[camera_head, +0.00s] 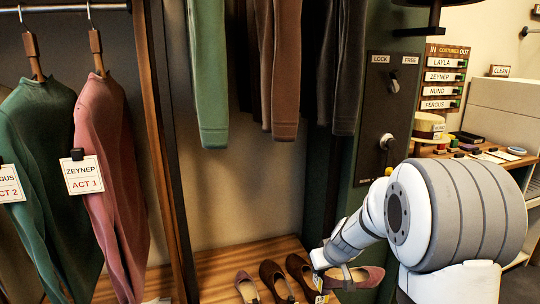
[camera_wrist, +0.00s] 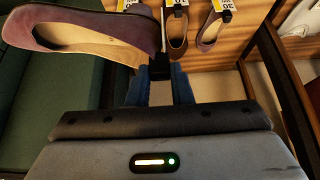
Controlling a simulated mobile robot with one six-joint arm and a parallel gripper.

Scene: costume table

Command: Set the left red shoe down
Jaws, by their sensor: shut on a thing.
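My gripper (camera_head: 322,262) is shut on a dark red flat shoe with a tan inside (camera_head: 368,277), at the lower right in the head view. In the wrist view the held shoe (camera_wrist: 85,32) fills the upper left, its toe to the left, and the gripper's fingertips (camera_wrist: 160,70) are at its right end. The shoe appears held above the wooden shelf floor (camera_head: 222,265). A similar reddish shoe (camera_head: 246,288) stands on that floor, also seen in the wrist view (camera_wrist: 211,30). I cannot tell the gap under the held shoe.
Two brown shoes (camera_head: 272,277) (camera_head: 299,268) stand between the reddish shoe and my gripper. Yellow-and-white tags lie at the shoes. Clothes hang above.

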